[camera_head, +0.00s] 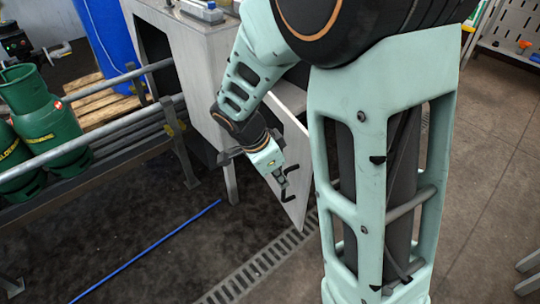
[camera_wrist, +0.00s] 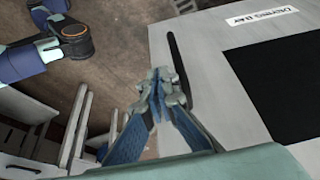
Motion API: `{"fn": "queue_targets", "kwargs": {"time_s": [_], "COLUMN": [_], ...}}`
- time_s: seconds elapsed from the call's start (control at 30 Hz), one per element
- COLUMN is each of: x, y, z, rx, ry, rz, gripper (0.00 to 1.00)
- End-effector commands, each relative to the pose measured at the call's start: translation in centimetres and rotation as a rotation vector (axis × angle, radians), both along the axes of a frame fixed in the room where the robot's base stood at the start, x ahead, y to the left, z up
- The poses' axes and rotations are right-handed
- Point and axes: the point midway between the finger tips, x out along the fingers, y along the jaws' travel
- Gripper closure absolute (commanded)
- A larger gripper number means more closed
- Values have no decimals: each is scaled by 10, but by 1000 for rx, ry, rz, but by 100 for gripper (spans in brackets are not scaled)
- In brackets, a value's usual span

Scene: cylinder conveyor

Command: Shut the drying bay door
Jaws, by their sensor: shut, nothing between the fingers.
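The drying bay door (camera_head: 293,210) is a pale grey panel standing swung out from the grey cabinet (camera_head: 205,60), so it is open. In the wrist view the pale panel (camera_wrist: 215,100) carries a "Drying Bay" label (camera_wrist: 263,19), a large black rectangle (camera_wrist: 285,75) and a long black handle (camera_wrist: 179,62) near its left edge. My gripper (camera_head: 281,180) is shut and empty in front of the door. In the wrist view its fingertips (camera_wrist: 165,80) are close beside the handle; I cannot tell whether they touch it.
Green gas cylinders (camera_head: 45,130) stand on the metal-railed conveyor (camera_head: 110,140) at left. A blue barrel (camera_head: 105,35) on a wooden pallet (camera_head: 90,95) is behind it. A blue line (camera_head: 150,248) and a drain grate (camera_head: 255,268) cross the dark floor, which is otherwise clear there.

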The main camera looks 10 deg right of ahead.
Motion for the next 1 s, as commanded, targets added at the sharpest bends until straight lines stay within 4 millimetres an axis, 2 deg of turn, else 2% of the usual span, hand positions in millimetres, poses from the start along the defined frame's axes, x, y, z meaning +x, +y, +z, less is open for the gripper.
{"fn": "queue_targets", "kwargs": {"time_s": [0.03,0.17,0.3,0.83,1.0], "x": [0,7,10,12,15], "y": [-5,-25,-37,-44,-58], "z": [-13,-8,-8,-7,-7], "rx": [-2,0,0,0,-1], "ry": [3,-1,-1,-1,-1], "rz": [-1,-6,-3,4,28], "gripper": [100,100,100,100,100]}}
